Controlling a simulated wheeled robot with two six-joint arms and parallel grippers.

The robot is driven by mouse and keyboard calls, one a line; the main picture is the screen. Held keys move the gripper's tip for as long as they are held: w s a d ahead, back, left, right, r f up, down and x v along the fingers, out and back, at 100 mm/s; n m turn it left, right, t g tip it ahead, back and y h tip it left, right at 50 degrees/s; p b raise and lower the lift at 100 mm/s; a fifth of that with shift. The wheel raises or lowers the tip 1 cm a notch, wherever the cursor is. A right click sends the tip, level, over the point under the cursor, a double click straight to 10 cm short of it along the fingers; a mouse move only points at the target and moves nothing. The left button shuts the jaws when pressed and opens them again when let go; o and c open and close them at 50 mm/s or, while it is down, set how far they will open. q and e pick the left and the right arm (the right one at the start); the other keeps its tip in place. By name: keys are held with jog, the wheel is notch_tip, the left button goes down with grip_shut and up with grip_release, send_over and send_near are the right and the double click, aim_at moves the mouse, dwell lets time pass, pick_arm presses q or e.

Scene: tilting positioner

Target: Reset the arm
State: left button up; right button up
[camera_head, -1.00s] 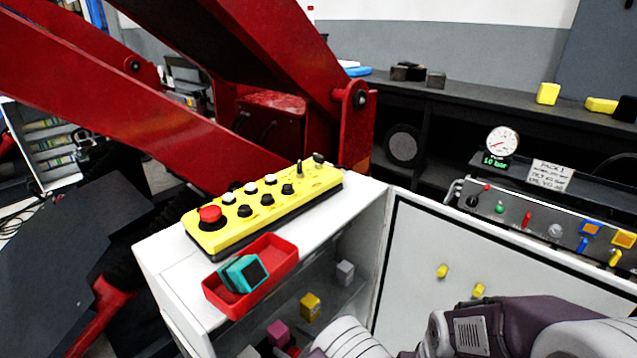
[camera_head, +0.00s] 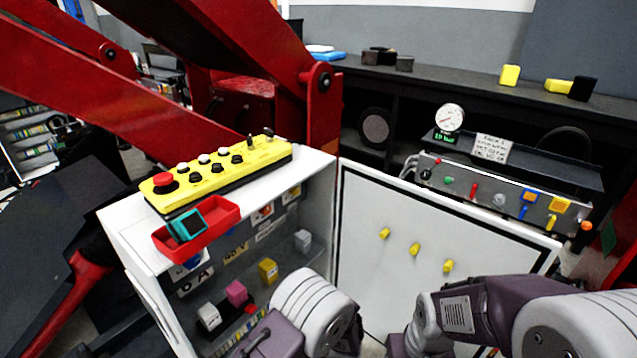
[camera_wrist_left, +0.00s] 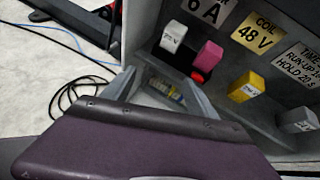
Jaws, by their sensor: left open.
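The large red arm (camera_head: 240,70) slants across the upper left of the head view. A yellow control box (camera_head: 220,170) with a red mushroom button, white and black buttons lies on the white cabinet (camera_head: 125,215). The open cabinet holds white (camera_head: 208,316), pink (camera_head: 237,293), yellow (camera_head: 268,270) and grey (camera_head: 303,240) blocks. In the left wrist view, labels read "6 A", "COIL 48 V" and "HOLD 20 s". My left gripper (camera_wrist_left: 160,92) is open and empty, with its fingers left of and below the white block. My right gripper is out of view.
A red tray (camera_head: 222,228) with a teal device (camera_head: 187,226) sits at the cabinet top's front edge. The open door (camera_head: 375,270) bears three yellow pegs. A switch panel (camera_head: 490,195) and a gauge (camera_head: 449,118) stand behind it. Cables (camera_wrist_left: 85,85) lie on the floor.

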pick_arm(q)
jog(key=s+a+r+n+g+h, duration=0.4)
jog(key=s+n+g+h, duration=0.2)
jog(key=s+n, duration=0.4)
notch_tip(320, 180, up, 22)
jog(key=s+n+t+h+p, duration=0.1)
jog(key=n+t+h+p, duration=0.2)
jog(key=n+p, duration=0.8)
jog(key=h+p, duration=0.2)
jog(key=p, duration=0.4)
jog(key=shift+s+d+h, duration=0.2)
jog(key=shift+d+h, duration=0.1)
jog(key=shift+d, duration=0.1)
